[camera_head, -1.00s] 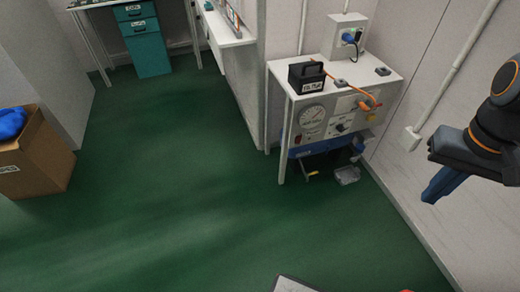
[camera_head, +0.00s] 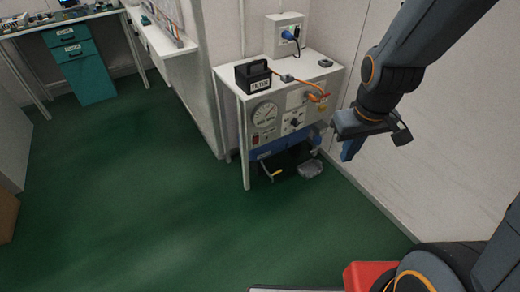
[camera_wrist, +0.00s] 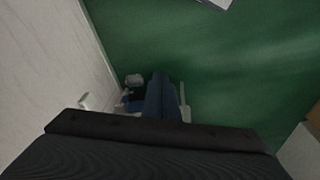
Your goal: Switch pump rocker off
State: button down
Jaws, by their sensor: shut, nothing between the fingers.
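A white bench unit (camera_head: 290,92) with a front control panel stands against the wall in the head view. A small red switch (camera_head: 256,139), which looks like a rocker, sits at the panel's lower left, below a round gauge (camera_head: 265,113). It is too small to tell which way it is pressed or to read its label. My gripper (camera_head: 348,152) is shut and empty, its blue fingers pointing down to the right of the unit and apart from it. The fingers also show in the wrist view (camera_wrist: 161,96); the switch cannot be made out there.
The panel also carries a dark knob (camera_head: 293,122) and an orange-handled valve (camera_head: 317,97). A black labelled box (camera_head: 253,76) stands on top, near a socket box (camera_head: 285,36) with a blue plug. A grey tray (camera_head: 311,169) lies below. Green floor (camera_head: 150,200) in front is clear.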

aim_at(256, 140)
jog(key=w+a+f+n+t+y+b, duration=0.1)
jog(key=w+a+f+n+t+b, duration=0.2)
jog(key=w+f+b, duration=0.4)
jog(key=w+a+f+n+t+y+b, duration=0.1)
jog(key=w+a+f+n+t+b, duration=0.1)
jog(key=w+f+n+b, duration=0.45)
jog(key=w+a+f+n+t+y+b, duration=0.1)
jog(key=w+a+f+n+t+b, duration=0.15)
jog(key=w+f, duration=0.7)
jog(key=w+a+f+n+t+y+b, duration=0.1)
jog(key=a+f+n+t+y+b, duration=0.2)
jog(key=f+b, duration=0.4)
jog(key=w+a+f+n+t+y+b, duration=0.2)
jog(key=a+f+n+y+b, duration=0.3)
jog(key=b, duration=0.5)
notch_tip(256, 140, down, 3)
jog(key=shift+r+n+t+b, duration=0.1)
jog(key=shift+n+t+b, duration=0.2)
jog(key=shift+n+t, duration=0.5)
jog(key=shift+w+g, duration=0.1)
jog(key=shift+g, duration=0.15)
jog(key=b+x, duration=0.5)
jog(key=x, duration=0.9)
jog(key=shift+r, duration=0.1)
